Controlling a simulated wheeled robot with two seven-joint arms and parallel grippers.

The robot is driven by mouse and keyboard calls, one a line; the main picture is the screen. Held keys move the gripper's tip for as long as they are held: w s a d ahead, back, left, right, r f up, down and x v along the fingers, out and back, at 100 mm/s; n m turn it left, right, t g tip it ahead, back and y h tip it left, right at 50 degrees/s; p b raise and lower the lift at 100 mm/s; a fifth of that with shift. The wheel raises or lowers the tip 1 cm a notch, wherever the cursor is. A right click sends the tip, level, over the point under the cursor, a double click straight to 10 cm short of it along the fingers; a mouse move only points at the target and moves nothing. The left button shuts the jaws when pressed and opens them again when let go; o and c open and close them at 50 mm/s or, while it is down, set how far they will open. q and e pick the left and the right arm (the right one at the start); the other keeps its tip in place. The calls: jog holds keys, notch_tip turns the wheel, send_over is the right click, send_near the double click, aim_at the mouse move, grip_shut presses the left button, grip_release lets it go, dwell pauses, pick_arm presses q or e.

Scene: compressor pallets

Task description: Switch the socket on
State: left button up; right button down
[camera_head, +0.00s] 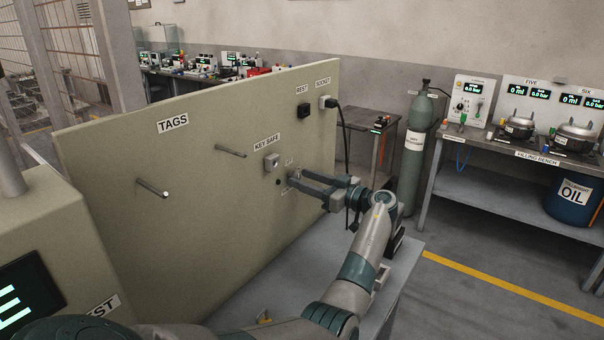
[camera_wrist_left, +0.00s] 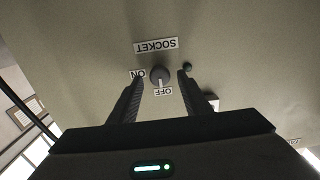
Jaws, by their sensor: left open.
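A round grey switch knob (camera_wrist_left: 160,75) is on the beige panel (camera_head: 215,225), under an upside-down SOCKET label (camera_wrist_left: 156,45) in the left wrist view. Its pale pointer mark faces the OFF label (camera_wrist_left: 163,91); the ON label (camera_wrist_left: 138,73) is to the left. My left gripper (camera_head: 297,178) is open at the panel, with one finger on each side of the knob. I cannot tell if the fingers touch it. In the head view the fingers largely cover the knob. The socket (camera_head: 327,102) with a black plug and cable is at the panel's upper right. My right gripper is not in view.
A grey key safe (camera_head: 271,161) is just above and left of the gripper. Two pegs (camera_head: 152,188) stick out under the TAGS label. A black block (camera_head: 303,111) is under the REST label. A gas cylinder (camera_head: 413,150) and the filling bench (camera_head: 510,180) stand right.

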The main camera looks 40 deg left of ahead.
pick_arm(q)
jog(key=shift+a, duration=0.55)
jog(key=c, duration=1)
jog(key=shift+f, duration=0.1)
